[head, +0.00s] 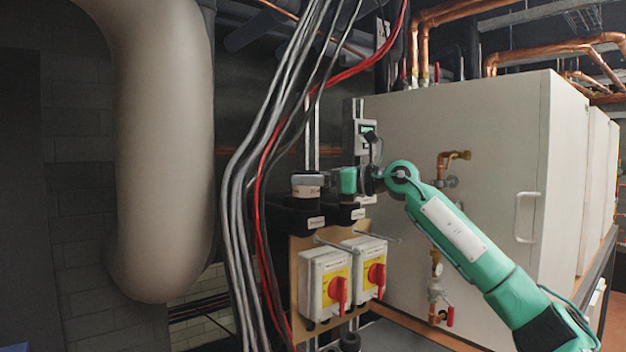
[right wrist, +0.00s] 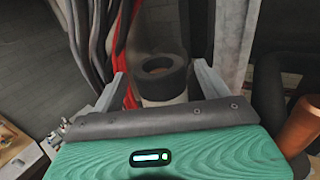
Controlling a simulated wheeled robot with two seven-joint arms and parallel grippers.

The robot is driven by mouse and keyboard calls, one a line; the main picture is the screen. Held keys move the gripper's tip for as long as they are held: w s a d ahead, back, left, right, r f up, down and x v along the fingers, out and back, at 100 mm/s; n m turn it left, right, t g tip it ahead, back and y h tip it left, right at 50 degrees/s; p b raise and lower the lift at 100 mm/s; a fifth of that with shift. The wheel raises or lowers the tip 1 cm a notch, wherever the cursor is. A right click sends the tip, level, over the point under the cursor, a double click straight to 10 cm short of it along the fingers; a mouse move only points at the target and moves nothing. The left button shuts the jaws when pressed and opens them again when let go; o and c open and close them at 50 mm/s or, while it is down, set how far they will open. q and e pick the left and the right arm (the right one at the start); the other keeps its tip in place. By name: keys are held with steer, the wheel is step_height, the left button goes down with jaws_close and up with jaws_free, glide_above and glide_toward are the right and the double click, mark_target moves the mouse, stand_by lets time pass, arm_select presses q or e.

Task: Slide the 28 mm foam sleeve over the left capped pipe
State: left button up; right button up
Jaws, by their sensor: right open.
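A short dark cylinder with a pale band (head: 307,186), apparently the foam sleeve, stands upright in a black labelled holder (head: 308,217) left of my right gripper (head: 347,181). In the right wrist view a dark ring with an open hole (right wrist: 161,78) stands on a pale body between my two fingers, with gaps at both sides. My right gripper is open and not closed on it. The size marking cannot be read. I cannot tell which pipe is the left capped one. My left gripper is not in view.
Two red-and-yellow isolator switches (head: 325,283) sit below the holders. Grey and red cables (head: 262,160) hang close on the left. A large beige pipe (head: 165,150) is further left. A white cabinet (head: 480,130) fills the right. A copper pipe (right wrist: 302,126) shows at the wrist view's right edge.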

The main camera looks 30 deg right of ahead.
steer(key=shift+s+d+f+b, duration=0.15)
steer(key=shift+s+d+b, duration=0.25)
steer(key=shift+s+b, duration=0.05)
steer(key=b+v, duration=0.5)
steer(key=v, duration=0.7)
steer(key=shift+s+d+b, duration=0.2)
steer(key=shift+s+b, duration=0.1)
steer(key=shift+b, duration=0.05)
